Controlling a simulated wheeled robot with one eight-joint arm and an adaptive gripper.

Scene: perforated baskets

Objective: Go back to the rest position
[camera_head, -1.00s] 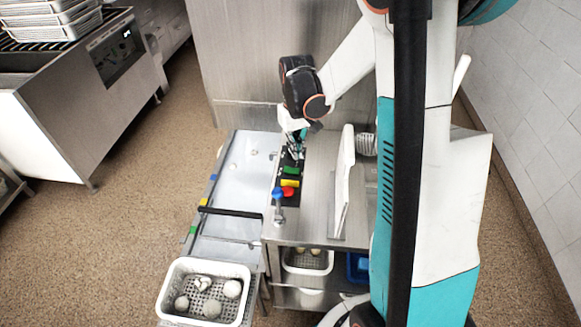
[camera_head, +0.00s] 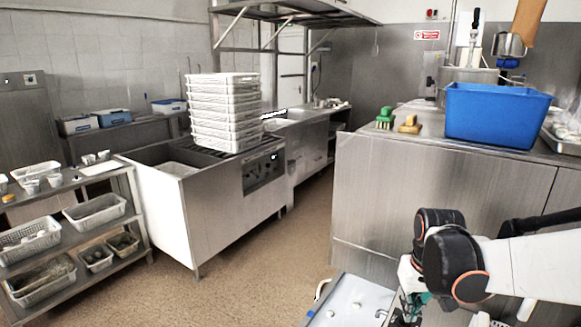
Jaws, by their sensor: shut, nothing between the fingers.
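My gripper (camera_head: 402,308) is at the bottom edge of the view, right of centre, below the black wrist joint of my white arm. It is shut and empty, and its fingertips are partly cut off by the frame edge. It is beside the right side of a steel work surface (camera_head: 345,297) with small pale pieces on it. The stand with the coloured buttons is out of view.
A stack of white perforated baskets (camera_head: 225,112) stands on a steel machine (camera_head: 215,210). A shelf rack (camera_head: 75,235) with baskets is at left. A blue bin (camera_head: 497,115) sits on the steel counter (camera_head: 440,185). The brown floor (camera_head: 265,265) between is clear.

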